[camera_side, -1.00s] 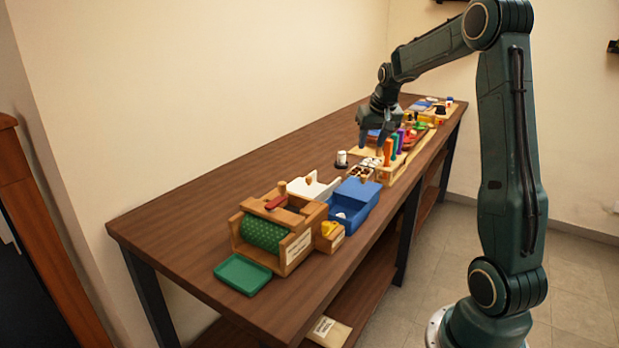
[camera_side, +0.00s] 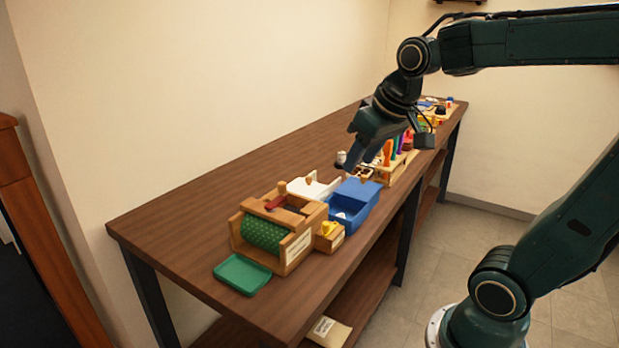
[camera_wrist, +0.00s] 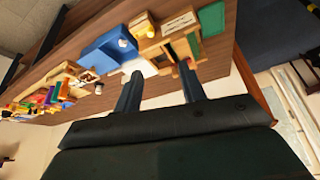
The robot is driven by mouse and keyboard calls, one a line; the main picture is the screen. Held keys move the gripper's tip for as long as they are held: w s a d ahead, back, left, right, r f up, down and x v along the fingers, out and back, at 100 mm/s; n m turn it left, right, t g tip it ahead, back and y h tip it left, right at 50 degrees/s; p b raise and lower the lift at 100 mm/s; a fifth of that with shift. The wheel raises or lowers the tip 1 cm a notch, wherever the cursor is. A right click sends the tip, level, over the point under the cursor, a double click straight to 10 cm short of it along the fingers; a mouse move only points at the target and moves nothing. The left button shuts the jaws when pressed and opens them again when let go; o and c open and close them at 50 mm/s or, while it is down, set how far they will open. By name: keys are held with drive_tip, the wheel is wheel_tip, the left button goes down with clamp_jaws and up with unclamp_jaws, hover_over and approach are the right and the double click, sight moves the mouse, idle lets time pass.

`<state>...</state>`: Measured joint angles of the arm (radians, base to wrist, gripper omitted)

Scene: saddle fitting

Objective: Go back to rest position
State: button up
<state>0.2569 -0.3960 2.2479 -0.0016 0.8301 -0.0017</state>
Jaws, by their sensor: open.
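My gripper (camera_side: 359,162) hangs above the wooden bench in the side view, over the area behind the blue bin. In the wrist view my gripper (camera_wrist: 160,84) shows two dark fingers spread apart with nothing between them. The gripper is open and empty. Its fingertips partly cover a small white-topped item (camera_side: 341,157) in the side view. I cannot tell the exact height of the fingers above the bench.
A wooden frame with a green roller (camera_side: 263,234), a green tray (camera_side: 242,274), a blue bin (camera_side: 355,200) and a white holder (camera_side: 312,188) stand on the bench (camera_side: 180,225). Coloured items line the far end. The bench's left rear is clear.

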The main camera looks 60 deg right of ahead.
drive_tip(key=s+a+f+n+y, duration=0.1)
drive_tip(key=s+a+f+n, duration=0.1)
drive_tip(key=s+a, duration=0.5)
drive_tip(key=shift+s+f+n+t, duration=0.35)
drive_tip(key=shift+s+n, duration=0.15)
drive_tip(key=shift+s, duration=0.8)
